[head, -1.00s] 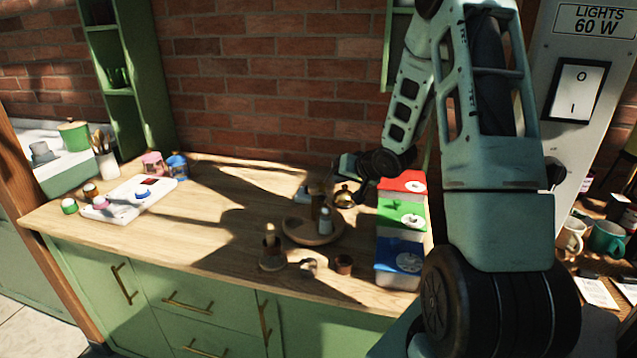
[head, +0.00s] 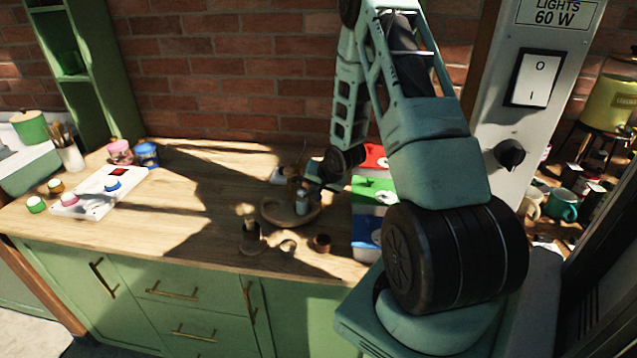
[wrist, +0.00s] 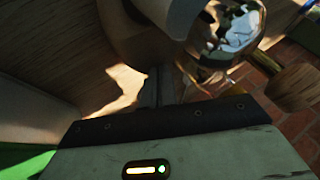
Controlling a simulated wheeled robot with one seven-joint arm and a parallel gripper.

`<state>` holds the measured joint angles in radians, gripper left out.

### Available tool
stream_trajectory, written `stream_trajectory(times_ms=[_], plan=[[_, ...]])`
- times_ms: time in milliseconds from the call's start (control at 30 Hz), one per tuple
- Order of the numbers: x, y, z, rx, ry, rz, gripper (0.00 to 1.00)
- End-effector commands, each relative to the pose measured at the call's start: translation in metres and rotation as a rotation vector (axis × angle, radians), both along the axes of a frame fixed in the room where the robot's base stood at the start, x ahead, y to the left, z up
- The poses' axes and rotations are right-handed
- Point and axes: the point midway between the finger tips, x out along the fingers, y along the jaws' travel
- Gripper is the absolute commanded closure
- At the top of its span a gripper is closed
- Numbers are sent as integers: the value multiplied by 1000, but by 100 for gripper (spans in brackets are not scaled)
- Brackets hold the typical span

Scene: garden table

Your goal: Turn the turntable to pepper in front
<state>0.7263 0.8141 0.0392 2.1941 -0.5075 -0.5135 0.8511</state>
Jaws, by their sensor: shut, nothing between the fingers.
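The turntable (head: 272,213) is a round wooden disc on the counter in the head view. A pale shaker (head: 302,204) stands on it, with a darker, taller container just behind; I cannot tell which holds pepper. My gripper (head: 313,183) is low over the disc's back right part, close to these containers, and partly hides them. In the wrist view my gripper (wrist: 151,92) is shut with nothing between its fingers. A shiny rounded vessel (wrist: 228,38) is just beyond the fingers to the right. Whether the fingers touch the turntable is unclear.
Red, green (head: 372,190) and blue lidded boxes stand right of the turntable, beside my arm. The counter's left middle (head: 190,200) is clear.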

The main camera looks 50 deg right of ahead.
Motion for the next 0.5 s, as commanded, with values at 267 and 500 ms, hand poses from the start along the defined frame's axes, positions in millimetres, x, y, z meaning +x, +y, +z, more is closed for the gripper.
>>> stream_trajectory(times_ms=[267, 500], plan=[[4, -1, -5, -1, 0, 1, 100], [4, -1, -5, 0, 0, 2, 100]])
